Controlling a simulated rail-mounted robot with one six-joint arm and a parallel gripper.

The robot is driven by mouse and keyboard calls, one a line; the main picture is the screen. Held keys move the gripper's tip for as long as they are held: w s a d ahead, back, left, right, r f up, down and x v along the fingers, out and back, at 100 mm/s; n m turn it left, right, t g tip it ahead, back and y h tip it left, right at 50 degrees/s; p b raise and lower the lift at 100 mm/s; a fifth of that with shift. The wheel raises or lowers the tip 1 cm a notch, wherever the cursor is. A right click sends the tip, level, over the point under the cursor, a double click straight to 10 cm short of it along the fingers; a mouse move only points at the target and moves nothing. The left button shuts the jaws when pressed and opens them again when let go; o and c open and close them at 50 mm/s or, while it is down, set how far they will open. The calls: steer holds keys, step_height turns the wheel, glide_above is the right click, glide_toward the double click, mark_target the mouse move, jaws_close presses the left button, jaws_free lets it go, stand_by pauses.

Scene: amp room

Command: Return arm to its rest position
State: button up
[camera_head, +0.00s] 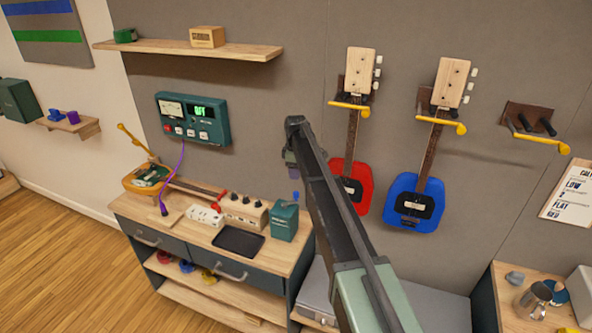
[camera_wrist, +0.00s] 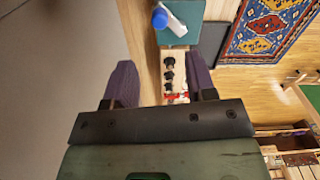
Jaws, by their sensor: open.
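My gripper (camera_wrist: 161,78) is open, with two purple fingers spread apart and nothing between them in the wrist view. In the head view my arm rises from the bottom right to the middle of the picture. The gripper (camera_head: 291,160) is partly hidden there behind the arm's end, above the bench. Below the fingers, the wrist view shows the small black knobs of a control box (camera_wrist: 168,76) and part of a teal box (camera_wrist: 186,13) with a blue knob.
A wooden workbench (camera_head: 190,228) holds a guitar body, a power strip, a dark tray (camera_head: 238,241) and the teal box (camera_head: 285,222). A red guitar (camera_head: 361,192) and a blue guitar (camera_head: 414,204) hang right of my arm. A shelf (camera_head: 190,50) and a wall meter (camera_head: 193,117) are left.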

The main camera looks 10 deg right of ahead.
steer(key=shift+f, duration=0.15)
steer(key=s+f+m+b, duration=0.2)
steer(key=s+m, duration=0.2)
steer(key=s, duration=1)
steer(key=s+f+m+b, duration=0.3)
steer(key=s+m, duration=0.1)
steer(key=s, duration=1)
steer(key=s+f+m+b, duration=0.2)
steer(key=s+m, duration=0.3)
steer(key=s, duration=0.9)
steer(key=shift+a+f+b, duration=0.4)
steer(key=shift+b, duration=0.15)
steer(key=shift+r, duration=0.1)
